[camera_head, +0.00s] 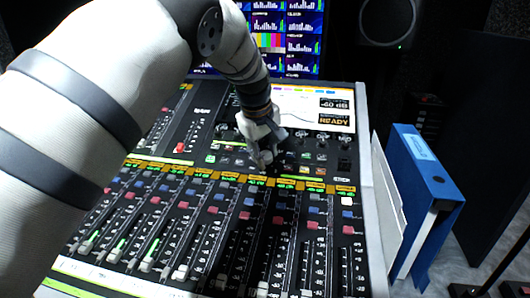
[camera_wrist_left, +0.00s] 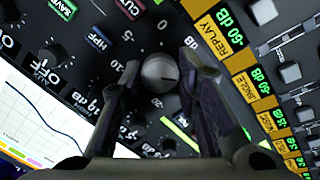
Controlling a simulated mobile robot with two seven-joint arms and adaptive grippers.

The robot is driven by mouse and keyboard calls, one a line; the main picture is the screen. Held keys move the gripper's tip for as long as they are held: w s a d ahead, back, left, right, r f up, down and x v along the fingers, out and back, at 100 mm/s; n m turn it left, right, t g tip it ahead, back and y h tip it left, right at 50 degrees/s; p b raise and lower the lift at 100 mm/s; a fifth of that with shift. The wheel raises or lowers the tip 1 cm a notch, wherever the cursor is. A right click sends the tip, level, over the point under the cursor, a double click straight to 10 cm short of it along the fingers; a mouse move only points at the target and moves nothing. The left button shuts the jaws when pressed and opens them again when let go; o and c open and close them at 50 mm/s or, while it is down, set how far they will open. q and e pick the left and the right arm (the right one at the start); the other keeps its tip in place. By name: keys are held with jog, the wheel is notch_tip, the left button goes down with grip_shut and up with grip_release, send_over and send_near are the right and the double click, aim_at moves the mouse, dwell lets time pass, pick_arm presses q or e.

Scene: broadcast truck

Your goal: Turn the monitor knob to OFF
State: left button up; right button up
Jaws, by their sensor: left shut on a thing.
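My left gripper (camera_head: 264,158) reaches down to the upper part of the mixing console (camera_head: 366,150) in the head view. In the left wrist view the gripper's fingers (camera_wrist_left: 160,70) stand on either side of a round grey knob (camera_wrist_left: 160,74) and are shut on it. The knob has a dark pointer line on its face, directed to the right in that view. Numbers of a scale surround it, but its name label cannot be read. My right gripper is not in view.
Smaller dark knobs and lit buttons, such as a green SAVE button (camera_wrist_left: 62,9), crowd around the fingers. Rows of faders (camera_head: 180,270) fill the front.

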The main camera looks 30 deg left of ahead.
pick_arm(q)
jog(key=shift+f+n, duration=0.1)
jog(key=shift+n, duration=0.5)
jog(key=o, duration=1.2)
jog(key=shift+c, duration=0.2)
jog(key=v, duration=1.2)
